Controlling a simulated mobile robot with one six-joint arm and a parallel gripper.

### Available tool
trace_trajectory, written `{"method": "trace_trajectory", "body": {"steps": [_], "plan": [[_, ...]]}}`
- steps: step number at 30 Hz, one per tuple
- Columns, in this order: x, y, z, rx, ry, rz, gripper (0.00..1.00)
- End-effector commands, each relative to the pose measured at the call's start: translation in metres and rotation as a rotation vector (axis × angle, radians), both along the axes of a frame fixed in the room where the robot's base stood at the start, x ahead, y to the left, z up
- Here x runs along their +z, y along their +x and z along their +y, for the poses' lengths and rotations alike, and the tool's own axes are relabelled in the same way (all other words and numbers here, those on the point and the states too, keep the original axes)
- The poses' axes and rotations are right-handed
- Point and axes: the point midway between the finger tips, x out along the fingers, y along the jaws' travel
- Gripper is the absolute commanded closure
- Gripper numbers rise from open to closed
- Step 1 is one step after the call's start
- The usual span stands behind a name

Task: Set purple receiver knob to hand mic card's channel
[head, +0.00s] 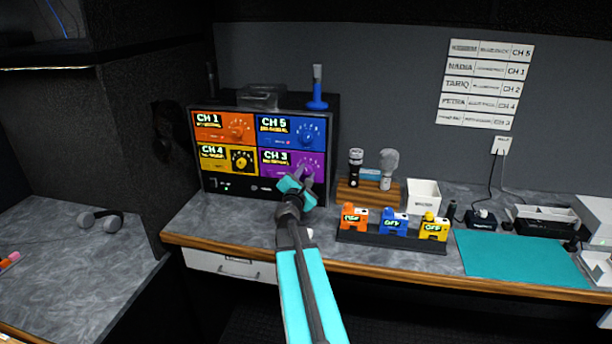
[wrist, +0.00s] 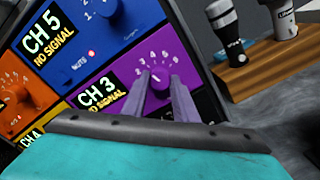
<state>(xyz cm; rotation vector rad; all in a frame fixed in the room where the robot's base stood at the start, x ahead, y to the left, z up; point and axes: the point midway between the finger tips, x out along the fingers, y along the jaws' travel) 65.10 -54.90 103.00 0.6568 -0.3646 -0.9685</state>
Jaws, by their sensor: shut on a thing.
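The purple receiver panel (head: 283,163) is at the lower right of the receiver rack and reads CH 3. It also shows in the wrist view (wrist: 125,85), with NO SIGNAL under the channel. In the head view my gripper (head: 300,178) covers most of the knob. Two hand mics, one dark (head: 355,168) and one grey-headed (head: 388,170), stand in a wooden block (head: 352,196). I cannot read a channel card on either.
Orange (head: 222,127), blue (head: 290,131) and yellow (head: 227,159) panels adjoin the purple one, reading CH 1, CH 5 and CH 4. Wall name strips (head: 485,84) list channels. Orange, blue and yellow packs sit in a dark tray (head: 390,243) right of my arm.

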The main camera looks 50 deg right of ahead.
Motion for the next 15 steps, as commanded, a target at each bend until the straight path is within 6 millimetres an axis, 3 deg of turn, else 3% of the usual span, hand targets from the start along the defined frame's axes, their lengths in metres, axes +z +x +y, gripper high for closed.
{"method": "trace_trajectory", "body": {"steps": [3,4,6,15], "plan": [[0.0004,0.0013,0.0008,0.004,-0.001,0.001,0.96],[0.0004,0.0013,0.0008,0.004,-0.001,0.001,0.69],[0.0003,0.0012,0.0008,0.003,0.0,0.001,0.57],[0.0001,0.0007,0.0007,0.001,0.0,0.001,0.55]]}}
